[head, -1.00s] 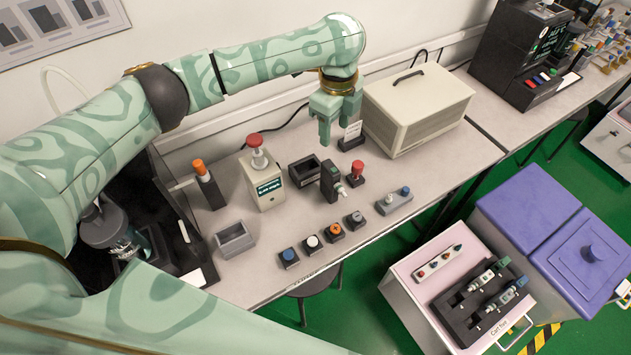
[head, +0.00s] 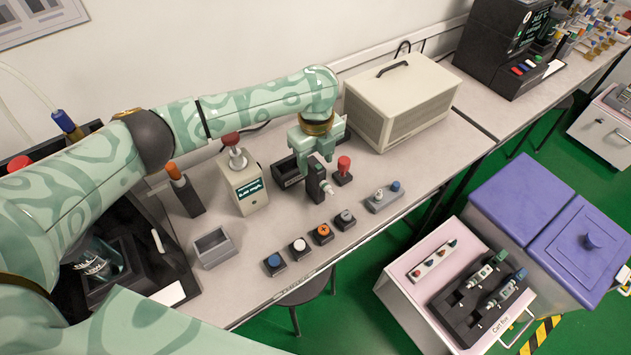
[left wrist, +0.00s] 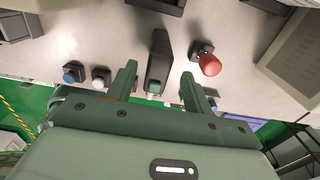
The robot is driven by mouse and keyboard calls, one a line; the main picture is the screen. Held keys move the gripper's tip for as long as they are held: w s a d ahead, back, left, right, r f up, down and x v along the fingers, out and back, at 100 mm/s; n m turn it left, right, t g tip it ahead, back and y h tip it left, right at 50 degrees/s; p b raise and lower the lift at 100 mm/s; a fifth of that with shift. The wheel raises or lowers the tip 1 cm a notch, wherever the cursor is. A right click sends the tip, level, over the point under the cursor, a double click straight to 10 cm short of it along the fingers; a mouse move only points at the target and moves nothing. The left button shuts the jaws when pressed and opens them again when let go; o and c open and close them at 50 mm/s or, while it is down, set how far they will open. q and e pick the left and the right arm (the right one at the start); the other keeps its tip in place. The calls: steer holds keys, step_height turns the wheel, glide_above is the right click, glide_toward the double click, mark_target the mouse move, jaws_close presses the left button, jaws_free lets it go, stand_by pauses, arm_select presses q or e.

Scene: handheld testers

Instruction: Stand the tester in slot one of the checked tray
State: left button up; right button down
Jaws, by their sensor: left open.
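The tester (head: 316,184) is a dark handheld unit with a pale tip, on the grey bench near its middle. My left gripper (head: 316,157) is open just above it in the head view, partly hiding its top. In the left wrist view the tester (left wrist: 158,62) lies between the spread fingers of the gripper (left wrist: 159,76), with gaps on both sides. A black slotted tray (head: 447,301) sits on the pink-topped cart at lower right and holds two testers (head: 487,273). Its slot labels are too small to read. My right gripper is not in view.
A red button (head: 343,166) stands close right of the tester, and a black bin (head: 287,174) close behind it. Several round knobs (head: 322,233) line the front edge. A beige case (head: 400,100) stands behind. A floor gap separates the bench from the cart.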

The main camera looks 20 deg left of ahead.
mark_target(315, 181)
arm_select(q)
step_height(315, 181, down, 5)
steer(key=shift+s+a+r+b, duration=0.1)
steer(key=shift+s+r+b, duration=0.1)
steer(key=shift+b, duration=0.8)
steer(key=shift+w+r, duration=0.1)
jaws_close()
steer(key=shift+r, duration=0.2)
